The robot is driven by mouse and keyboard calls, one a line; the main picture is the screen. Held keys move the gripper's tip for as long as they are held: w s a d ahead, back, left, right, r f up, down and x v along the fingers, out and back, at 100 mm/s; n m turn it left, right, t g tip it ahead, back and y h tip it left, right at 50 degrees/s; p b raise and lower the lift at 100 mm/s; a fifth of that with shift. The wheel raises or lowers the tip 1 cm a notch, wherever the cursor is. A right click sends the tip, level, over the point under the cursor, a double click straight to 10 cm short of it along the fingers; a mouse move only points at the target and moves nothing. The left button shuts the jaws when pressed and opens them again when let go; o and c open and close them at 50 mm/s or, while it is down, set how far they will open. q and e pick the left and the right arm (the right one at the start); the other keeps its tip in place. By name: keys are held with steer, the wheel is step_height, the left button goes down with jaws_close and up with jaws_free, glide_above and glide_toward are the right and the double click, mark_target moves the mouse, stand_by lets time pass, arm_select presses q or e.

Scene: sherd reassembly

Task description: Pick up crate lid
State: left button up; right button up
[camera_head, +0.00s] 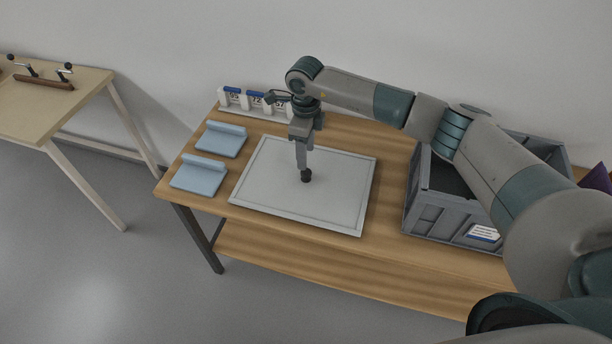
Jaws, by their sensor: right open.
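The crate lid (265,190) is a flat light-grey panel with a raised rim, lying on the wooden table. A small dark knob (306,178) shows near its middle. My right gripper (304,171) points straight down at the knob, its fingertips at or just above it. Its jaws are open; I cannot tell from this view whether the fingers straddle or touch the knob. The grey crate (424,213) stands open on the table to the right of the lid, partly hidden by my right arm. My left gripper is not in view.
Two light-blue pads (200,177) (220,142) lie left of the lid. A rack of numbered blue-and-white tags (254,104) stands at the table's back edge. A separate bench (60,105) with a handled tool is at far left. A strip of bare table lies between lid and crate.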

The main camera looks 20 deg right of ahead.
mark_target(306, 172)
steer(key=shift+f, duration=1.3)
steer(key=shift+p, duration=0.35)
steer(key=shift+s+f+p, duration=0.1)
steer(key=shift+f+p, duration=0.5)
step_height(306, 172, down, 3)
steer(key=shift+s+p, duration=0.1)
steer(key=shift+p, duration=0.6)
steer(key=shift+f, duration=0.5)
jaws_close()
